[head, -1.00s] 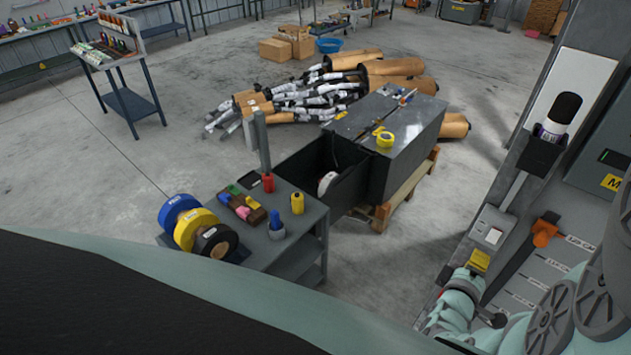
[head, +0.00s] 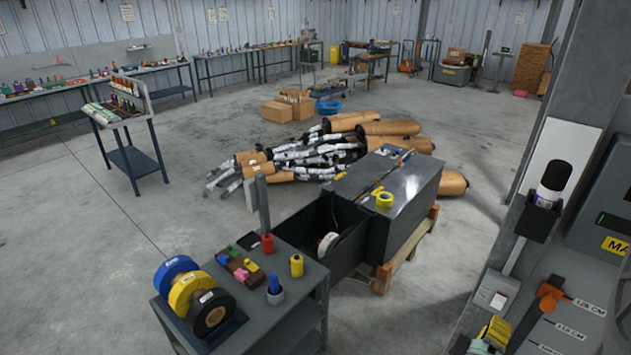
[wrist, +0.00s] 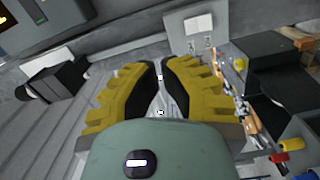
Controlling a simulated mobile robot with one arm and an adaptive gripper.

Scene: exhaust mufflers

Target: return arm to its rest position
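My gripper (wrist: 160,75) shows in the wrist view, with two yellow ribbed fingers and black inner pads. A narrow gap lies between the fingertips, the grey floor shows through it, and nothing is held. In the head view a yellow ribbed piece (head: 495,331) at the bottom right edge looks like part of my gripper; the rest of my arm is out of that view.
A grey panel with an orange-handled holder (head: 550,295) and a black holder (head: 538,221) stands close on the right. A cart with tape rolls (head: 211,312) and an open black chest (head: 414,205) stand ahead. Wrapped mufflers (head: 392,129) lie behind; open floor is on the left.

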